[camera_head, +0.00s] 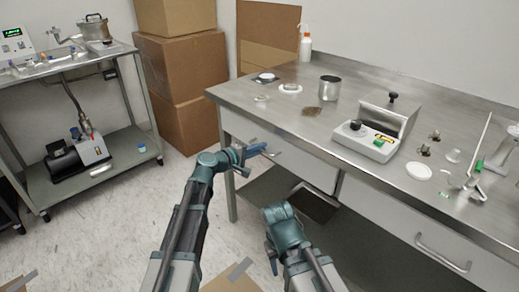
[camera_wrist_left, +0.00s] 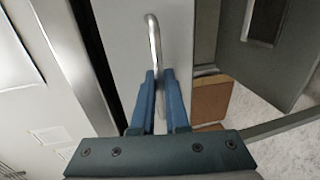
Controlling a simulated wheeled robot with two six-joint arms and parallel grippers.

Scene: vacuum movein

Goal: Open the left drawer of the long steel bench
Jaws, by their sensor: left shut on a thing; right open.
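The long steel bench (camera_head: 400,170) stands on the right in the head view. Its left drawer (camera_head: 308,168) has a pale front that looks flush with the bench. My left gripper (camera_head: 252,151) is at this drawer's bar handle (camera_head: 272,154). In the left wrist view, the blue fingers (camera_wrist_left: 156,88) are shut on one end of the metal handle (camera_wrist_left: 153,38), against the grey drawer front (camera_wrist_left: 122,38). My right gripper (camera_head: 271,256) is open and empty, low in front of the bench, its fingertips partly hidden by its wrist.
The bench's right drawer has its own handle (camera_head: 443,252). A balance-like device (camera_head: 370,138), a steel beaker (camera_head: 329,88) and a wash bottle (camera_head: 305,47) stand on top. Cardboard boxes (camera_head: 186,70) and a steel cart (camera_head: 125,145) are to the left. Floor between cart and bench is clear.

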